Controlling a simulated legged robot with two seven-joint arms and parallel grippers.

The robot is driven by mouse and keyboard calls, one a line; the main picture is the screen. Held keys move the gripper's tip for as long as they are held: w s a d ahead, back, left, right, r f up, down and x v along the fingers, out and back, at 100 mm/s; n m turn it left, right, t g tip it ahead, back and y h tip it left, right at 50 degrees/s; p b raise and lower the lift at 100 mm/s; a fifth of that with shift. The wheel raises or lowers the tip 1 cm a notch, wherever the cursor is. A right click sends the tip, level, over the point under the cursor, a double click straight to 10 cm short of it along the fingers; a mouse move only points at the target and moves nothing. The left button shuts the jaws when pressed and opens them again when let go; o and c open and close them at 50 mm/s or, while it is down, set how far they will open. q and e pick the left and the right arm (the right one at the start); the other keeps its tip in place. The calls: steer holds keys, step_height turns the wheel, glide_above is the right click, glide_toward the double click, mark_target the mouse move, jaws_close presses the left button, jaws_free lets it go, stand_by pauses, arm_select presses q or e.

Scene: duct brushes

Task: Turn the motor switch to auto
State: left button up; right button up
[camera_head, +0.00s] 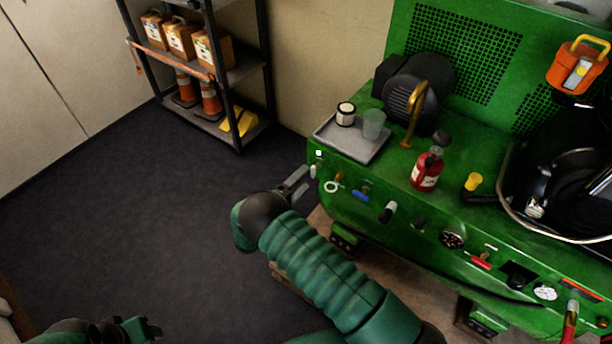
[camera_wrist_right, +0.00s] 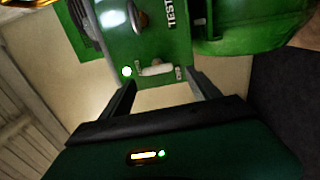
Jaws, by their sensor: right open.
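The green machine (camera_head: 385,190) has a row of controls along its front edge. At its left end is a small pale switch lever (camera_head: 313,171) below a small white light (camera_head: 318,153). In the right wrist view the pale lever (camera_wrist_right: 157,69) lies between small labels too small to read, beside a lit white lamp (camera_wrist_right: 127,71). My right gripper (camera_head: 300,181) is open and empty, just left of the lever in the head view. In the wrist view its two fingers (camera_wrist_right: 160,88) stand apart, with the lever ahead between them. My left gripper (camera_head: 150,328) shows only partly at the bottom left.
A grey tray (camera_head: 350,150) with a jar and a clear cup sits on the machine, near a red bottle (camera_head: 426,170) and a brass pipe (camera_head: 414,112). Other knobs line the front panel. A shelf (camera_head: 240,70) stands behind; the dark floor at left is clear.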

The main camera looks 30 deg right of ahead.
steer(key=p+v, duration=0.1)
steer(key=v, duration=1.3)
steer(key=shift+a, duration=0.15)
